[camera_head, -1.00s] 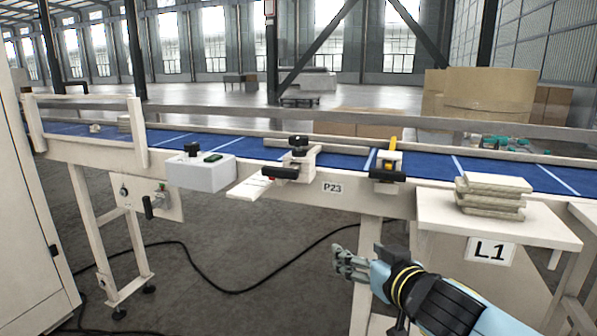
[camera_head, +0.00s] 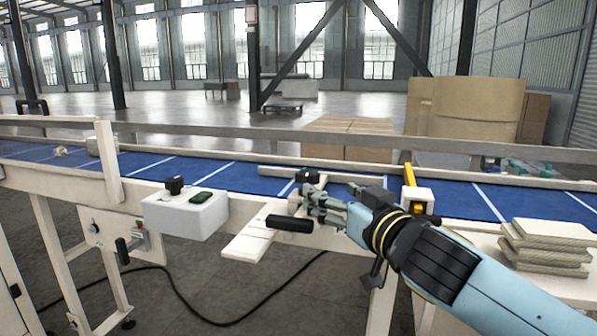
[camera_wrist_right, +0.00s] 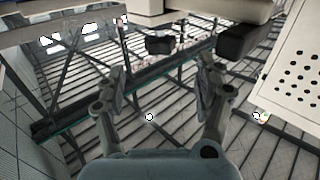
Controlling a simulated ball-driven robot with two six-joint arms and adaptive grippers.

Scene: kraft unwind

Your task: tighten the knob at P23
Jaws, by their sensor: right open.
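The black knob (camera_head: 307,177) stands on the pale clamp block at the conveyor's front rail. A black bar handle (camera_head: 290,224) sticks out in front of it. My right gripper (camera_head: 322,205) is open and empty, its fingers pointing left beside the clamp, just below and right of the knob; the gap is hard to judge. In the right wrist view a dark knob (camera_wrist_right: 160,45) shows ahead, beyond the open fingers (camera_wrist_right: 160,92), with a black handle (camera_wrist_right: 243,42) to its right. The P23 label is hidden behind my right gripper and arm. My left gripper is out of view.
A pale sloping plate (camera_head: 250,240) juts out below the handle. A white box (camera_head: 186,215) with a black knob stands to the left. A second clamp with a yellow lever (camera_head: 409,175) is close behind my right wrist. Stacked boards (camera_head: 548,245) lie at right.

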